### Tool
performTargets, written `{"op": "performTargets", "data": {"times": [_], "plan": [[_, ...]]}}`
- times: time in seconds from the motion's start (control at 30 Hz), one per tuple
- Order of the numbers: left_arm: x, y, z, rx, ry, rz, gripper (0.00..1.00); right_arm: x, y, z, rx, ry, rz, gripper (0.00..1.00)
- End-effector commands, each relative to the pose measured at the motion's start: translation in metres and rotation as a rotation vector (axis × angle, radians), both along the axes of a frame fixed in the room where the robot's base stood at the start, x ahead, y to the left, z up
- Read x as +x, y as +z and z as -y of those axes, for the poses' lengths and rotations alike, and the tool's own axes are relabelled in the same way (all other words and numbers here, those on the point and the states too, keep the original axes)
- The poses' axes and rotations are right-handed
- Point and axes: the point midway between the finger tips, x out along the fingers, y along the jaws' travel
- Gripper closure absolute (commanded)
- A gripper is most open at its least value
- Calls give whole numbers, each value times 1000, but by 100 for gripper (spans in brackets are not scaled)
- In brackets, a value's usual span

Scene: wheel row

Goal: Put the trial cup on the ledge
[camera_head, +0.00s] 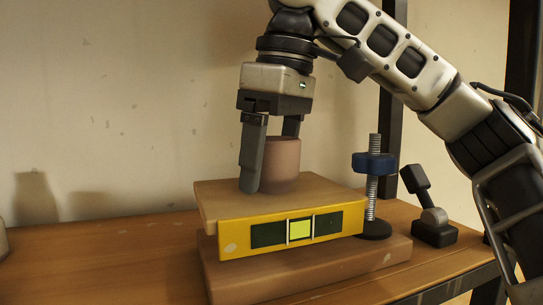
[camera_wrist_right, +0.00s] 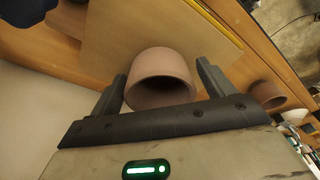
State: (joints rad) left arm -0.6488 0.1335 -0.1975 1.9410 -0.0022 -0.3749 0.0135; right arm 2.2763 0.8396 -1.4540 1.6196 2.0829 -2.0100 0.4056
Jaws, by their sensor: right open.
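The trial cup (camera_head: 281,160), a plain brownish-pink cup, stands upright on the wooden top of the ledge (camera_head: 325,194), which has a yellow front with a bright yellow-green window between dark panels. My right gripper (camera_head: 270,160) points down over the cup, with one finger in front of it to the left and the other behind it. In the right wrist view the cup (camera_wrist_right: 161,68) sits between the two open fingers, with a visible gap on each side. The cup's lower left is hidden by the near finger in the head view. My left gripper is not in view.
A threaded post with a blue nut (camera_head: 374,162) stands at the ledge's right, and a dark clamp-like lever (camera_head: 433,229) is beyond it. A thick block (camera_head: 310,272) lies under the ledge. Another cup (camera_wrist_right: 266,94) shows in the wrist view. The table's left is mostly clear.

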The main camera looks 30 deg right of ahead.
Motion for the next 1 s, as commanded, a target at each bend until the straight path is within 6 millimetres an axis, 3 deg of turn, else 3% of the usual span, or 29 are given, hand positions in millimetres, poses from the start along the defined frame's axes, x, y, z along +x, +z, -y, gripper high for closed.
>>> {"op": "performTargets", "data": {"times": [0.23, 0.5, 0.7, 1.0], "plan": [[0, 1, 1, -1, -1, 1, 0, -1, 14, 0, -2, -2, 4, 19], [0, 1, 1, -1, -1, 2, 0, -7, 54, 3, -2, -4, 6, 19], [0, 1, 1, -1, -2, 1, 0, -9, 73, 5, -3, 1, 2, 19], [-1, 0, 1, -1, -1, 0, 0, -10, 78, 6, -1, 1, 1, 19]]}}
